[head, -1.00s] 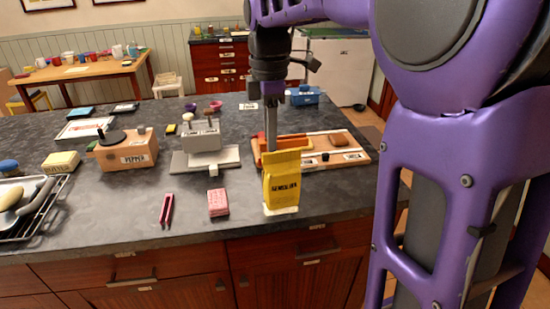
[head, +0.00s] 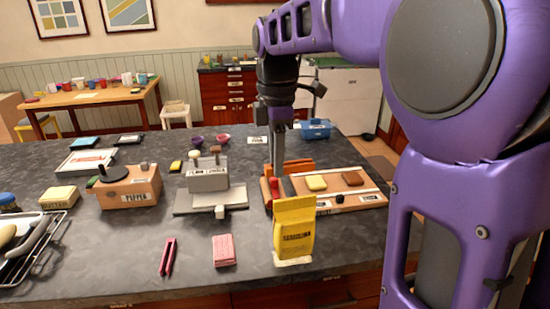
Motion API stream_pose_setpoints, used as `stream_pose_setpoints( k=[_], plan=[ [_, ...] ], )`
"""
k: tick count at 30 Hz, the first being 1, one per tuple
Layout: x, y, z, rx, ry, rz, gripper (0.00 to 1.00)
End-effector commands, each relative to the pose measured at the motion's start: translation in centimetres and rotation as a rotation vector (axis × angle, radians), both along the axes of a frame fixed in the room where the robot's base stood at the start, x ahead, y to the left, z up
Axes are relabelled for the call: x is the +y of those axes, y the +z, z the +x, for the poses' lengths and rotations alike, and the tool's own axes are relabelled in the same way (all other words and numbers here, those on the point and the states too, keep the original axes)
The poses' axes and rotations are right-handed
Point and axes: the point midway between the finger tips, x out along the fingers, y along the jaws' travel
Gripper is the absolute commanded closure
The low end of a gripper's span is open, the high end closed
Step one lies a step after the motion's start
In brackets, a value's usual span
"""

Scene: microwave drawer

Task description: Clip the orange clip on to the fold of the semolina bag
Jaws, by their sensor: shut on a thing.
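The yellow semolina bag (head: 293,235) stands upright near the counter's front edge, on a small pale base, with its top folded over. My gripper (head: 279,180) points straight down just behind the bag's top left, at the left end of a wooden board. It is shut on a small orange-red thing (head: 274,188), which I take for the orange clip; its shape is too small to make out. The clip appears apart from the bag, though the depth between them is hard to judge. The bag hides the area just behind it.
The wooden board (head: 370,198) holds an orange block (head: 298,165) and several small items. A pink block (head: 224,250) and pink tongs (head: 168,257) lie in front. Bare counter surrounds them.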

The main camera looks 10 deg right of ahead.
Motion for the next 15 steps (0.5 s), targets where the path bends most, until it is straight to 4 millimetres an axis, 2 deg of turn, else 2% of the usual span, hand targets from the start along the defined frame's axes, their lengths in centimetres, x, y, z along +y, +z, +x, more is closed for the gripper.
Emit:
stream_pose_setpoints(
  k=[15],
  plan=[
    [0.0, -3.6, 0.0, 0.001, -0.001, 0.000, 1.00]
  ],
)
